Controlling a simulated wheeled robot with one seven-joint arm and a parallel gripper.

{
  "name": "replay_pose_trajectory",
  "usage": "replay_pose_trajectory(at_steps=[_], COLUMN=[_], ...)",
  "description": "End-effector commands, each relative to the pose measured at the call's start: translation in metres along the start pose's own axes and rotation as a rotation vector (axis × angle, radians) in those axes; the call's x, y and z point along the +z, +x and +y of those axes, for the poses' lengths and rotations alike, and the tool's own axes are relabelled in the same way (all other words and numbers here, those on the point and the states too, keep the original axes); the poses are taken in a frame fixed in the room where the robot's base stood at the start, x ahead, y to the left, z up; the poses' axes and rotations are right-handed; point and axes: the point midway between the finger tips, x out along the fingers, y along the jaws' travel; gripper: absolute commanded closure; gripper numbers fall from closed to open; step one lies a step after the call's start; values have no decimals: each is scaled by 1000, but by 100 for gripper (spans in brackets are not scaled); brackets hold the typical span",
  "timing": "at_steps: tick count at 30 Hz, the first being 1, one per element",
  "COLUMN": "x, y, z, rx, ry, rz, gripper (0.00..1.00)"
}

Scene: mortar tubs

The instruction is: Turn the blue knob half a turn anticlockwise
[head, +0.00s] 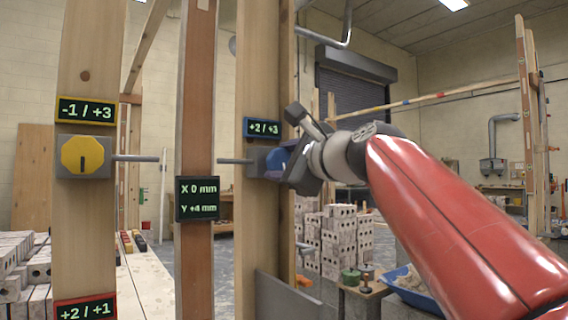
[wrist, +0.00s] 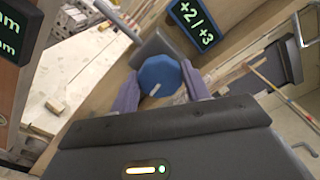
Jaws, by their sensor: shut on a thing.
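The blue knob (head: 274,160) sits on a grey block on the right-hand wooden post in the head view, partly hidden by my gripper (head: 287,163). In the wrist view the blue knob (wrist: 160,76) is many-sided with a pale mark on its face. My gripper (wrist: 166,90) has one purple-grey finger on each side of it and is shut on it. A blue-framed display (head: 262,128) above the knob reads +2 / +3; it also shows in the wrist view (wrist: 196,22).
A yellow knob (head: 82,155) is on the left post, under a display (head: 86,110) reading -1 / +3. A dark display (head: 197,199) on the middle post reads X 0 mm, Y +4 mm. Rods run from the knobs toward the middle post. Stacked blocks (head: 340,240) stand behind.

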Motion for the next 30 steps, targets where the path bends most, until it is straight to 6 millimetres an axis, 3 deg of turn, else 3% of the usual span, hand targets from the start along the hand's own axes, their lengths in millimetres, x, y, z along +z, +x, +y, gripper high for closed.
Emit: replay_pose_trajectory(at_steps=[30], x=[-2], y=[1], z=[4], rx=[0], ry=[-964], rz=[-4], gripper=[76])
